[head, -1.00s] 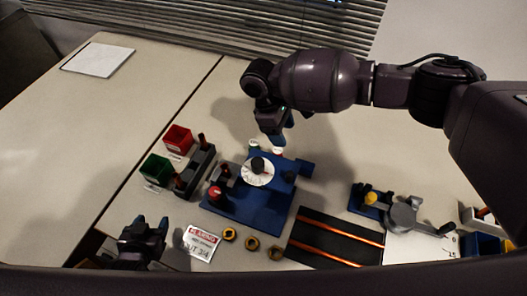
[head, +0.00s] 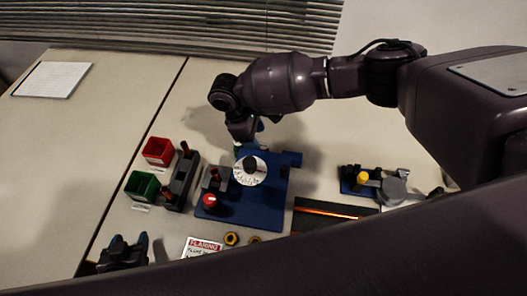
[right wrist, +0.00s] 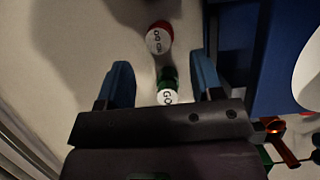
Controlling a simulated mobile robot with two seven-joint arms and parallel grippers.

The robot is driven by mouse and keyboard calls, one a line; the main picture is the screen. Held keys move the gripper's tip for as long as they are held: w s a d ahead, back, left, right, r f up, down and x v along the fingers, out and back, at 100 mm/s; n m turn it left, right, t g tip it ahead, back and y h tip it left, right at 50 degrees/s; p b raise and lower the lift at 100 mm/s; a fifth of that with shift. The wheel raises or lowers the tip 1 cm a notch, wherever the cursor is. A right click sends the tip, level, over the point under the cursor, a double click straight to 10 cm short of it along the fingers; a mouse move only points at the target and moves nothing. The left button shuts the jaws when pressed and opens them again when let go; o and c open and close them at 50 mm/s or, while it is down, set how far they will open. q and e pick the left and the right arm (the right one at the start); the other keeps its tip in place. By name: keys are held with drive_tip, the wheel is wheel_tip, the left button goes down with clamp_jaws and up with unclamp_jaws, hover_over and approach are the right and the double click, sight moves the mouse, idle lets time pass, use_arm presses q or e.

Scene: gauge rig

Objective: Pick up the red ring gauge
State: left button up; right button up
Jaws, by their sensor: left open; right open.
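A red gauge (right wrist: 163,29) with a white, lettered end face stands on the table in the right wrist view, ahead of the fingertips. A green gauge (right wrist: 168,84) marked GO is nearer, in the gap between the two fingers. My right gripper (right wrist: 160,66) is open and empty, and the red gauge is beyond its reach line, apart from both fingers. In the head view my right gripper (head: 248,138) is behind the blue fixture, and I cannot make out the gauges there. My left gripper (head: 127,250) is open at the lower left, away from the gauges.
The blue fixture (head: 268,208) with a white dial (head: 249,171) stands close beside the right gripper. Red (head: 158,151) and green (head: 141,186) bins stand to the left. A dark board with orange strips (head: 328,213) lies front right. The table's far left is mostly clear.

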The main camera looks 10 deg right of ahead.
sight(264, 146)
use_arm(q)
drive_tip(key=shift+w+r, duration=0.15)
drive_tip(key=shift+r, duration=0.05)
use_arm(e)
drive_tip(key=x, duration=0.3)
drive_tip(key=shift+s+d+f, duration=0.1)
drive_tip(key=shift+d+f, duration=0.15)
drive_tip(key=shift+d, duration=0.15)
use_arm(q)
drive_tip(key=shift+w, duration=0.15)
use_arm(e)
drive_tip(key=shift+x, duration=0.75)
